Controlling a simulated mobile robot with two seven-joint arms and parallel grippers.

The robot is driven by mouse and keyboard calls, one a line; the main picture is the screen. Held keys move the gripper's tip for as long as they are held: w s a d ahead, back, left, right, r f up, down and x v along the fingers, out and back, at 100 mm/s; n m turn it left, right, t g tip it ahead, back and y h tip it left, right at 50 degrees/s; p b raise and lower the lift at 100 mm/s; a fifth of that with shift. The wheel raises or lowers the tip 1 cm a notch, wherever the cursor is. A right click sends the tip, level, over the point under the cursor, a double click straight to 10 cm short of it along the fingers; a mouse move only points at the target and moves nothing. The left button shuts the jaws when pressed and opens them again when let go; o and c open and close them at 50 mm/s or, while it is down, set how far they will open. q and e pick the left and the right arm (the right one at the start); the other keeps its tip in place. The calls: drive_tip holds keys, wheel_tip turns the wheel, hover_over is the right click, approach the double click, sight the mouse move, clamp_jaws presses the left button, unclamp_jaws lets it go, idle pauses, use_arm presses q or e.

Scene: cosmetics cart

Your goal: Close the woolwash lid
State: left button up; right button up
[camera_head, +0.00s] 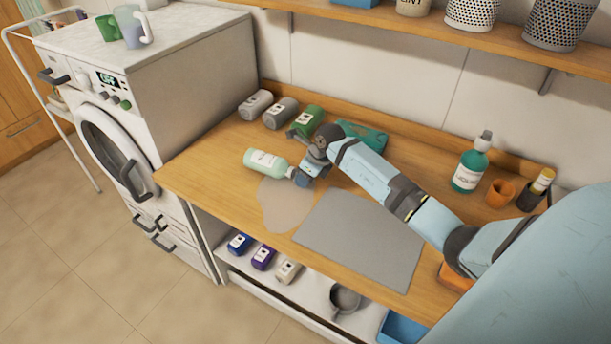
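A mint-green bottle (265,161) with a white label lies on its side on the wooden counter. I take it to be the woolwash, but its label is too small to read. Its neck end points right, toward my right gripper (299,177). That gripper is at or against the neck end and covers it, so I cannot tell whether a lid is there or how it sits. Whether the fingers are open or shut is also unclear. A pale puddle (284,204) spreads on the counter in front of the bottle. My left gripper is not in view.
A grey mat (361,238) lies in front of my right arm. Several bottles, including a green one (308,120), lie behind the gripper. A teal pump bottle (470,166) and an orange cup (499,193) stand at right. A washing machine (190,75) stands left.

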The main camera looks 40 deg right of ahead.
drive_tip(key=shift+c, duration=0.4)
drive_tip(key=shift+w+r+g, duration=0.25)
drive_tip(key=shift+g, duration=0.05)
drive_tip(key=shift+w+r+g+h, duration=0.15)
drive_tip(key=shift+r+g+h, duration=0.1)
drive_tip(key=shift+g+h, duration=0.35)
drive_tip(key=shift+w+a+r+g+h, duration=0.2)
drive_tip(key=shift+g+h, duration=0.1)
drive_tip(key=shift+g, duration=0.55)
drive_tip(key=shift+w+a+r+g+h, duration=0.15)
drive_tip(key=shift+g+h, duration=0.15)
drive_tip(key=shift+g, duration=0.55)
drive_tip(key=shift+f, duration=0.1)
drive_tip(key=o, duration=0.9)
drive_tip(key=shift+o, duration=0.2)
